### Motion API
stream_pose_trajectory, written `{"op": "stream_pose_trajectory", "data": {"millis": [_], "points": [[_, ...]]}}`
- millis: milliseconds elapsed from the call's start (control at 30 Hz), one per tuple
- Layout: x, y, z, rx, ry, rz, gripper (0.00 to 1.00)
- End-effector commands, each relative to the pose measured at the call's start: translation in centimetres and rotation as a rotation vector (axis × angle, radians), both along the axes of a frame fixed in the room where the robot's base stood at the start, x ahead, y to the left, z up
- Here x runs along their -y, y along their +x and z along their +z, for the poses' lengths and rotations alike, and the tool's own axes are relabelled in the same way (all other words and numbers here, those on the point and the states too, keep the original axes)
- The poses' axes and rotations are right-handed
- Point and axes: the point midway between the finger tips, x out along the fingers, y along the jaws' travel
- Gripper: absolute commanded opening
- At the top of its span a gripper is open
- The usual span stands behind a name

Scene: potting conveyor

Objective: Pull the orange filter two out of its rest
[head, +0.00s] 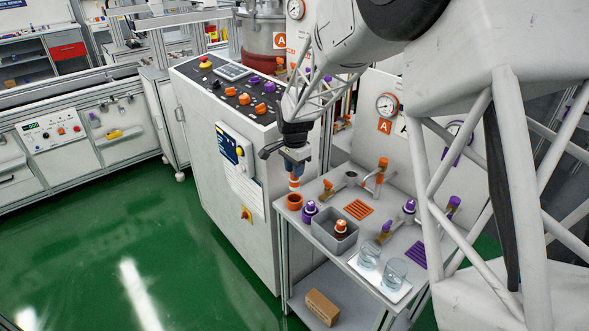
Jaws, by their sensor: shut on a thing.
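My gripper (295,172) points down above the near left corner of the small grey table. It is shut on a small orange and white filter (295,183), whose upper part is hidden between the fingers. An orange cup-shaped rest (294,202) stands on the table right under it. The filter's lower end is just above the rest's rim; I cannot tell from this angle how large the gap is. Another orange and white filter (341,227) sits in a grey bin (325,237) to the right.
A purple piece (310,212) stands close beside the orange rest. Glass beakers (369,255) stand on a white tray (402,290) at the table's front. Orange-handled valve pipes (380,178) rise at the back. A control cabinet (215,120) with knobs stands on the left.

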Motion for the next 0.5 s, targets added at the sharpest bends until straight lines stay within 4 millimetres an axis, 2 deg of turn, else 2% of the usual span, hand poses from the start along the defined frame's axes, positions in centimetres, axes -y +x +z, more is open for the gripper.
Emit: {"op": "stream_pose_trajectory", "data": {"millis": [500], "points": [[-0.01, 0.01, 0.48, 0.001, 0.001, 0.000, 0.05]]}}
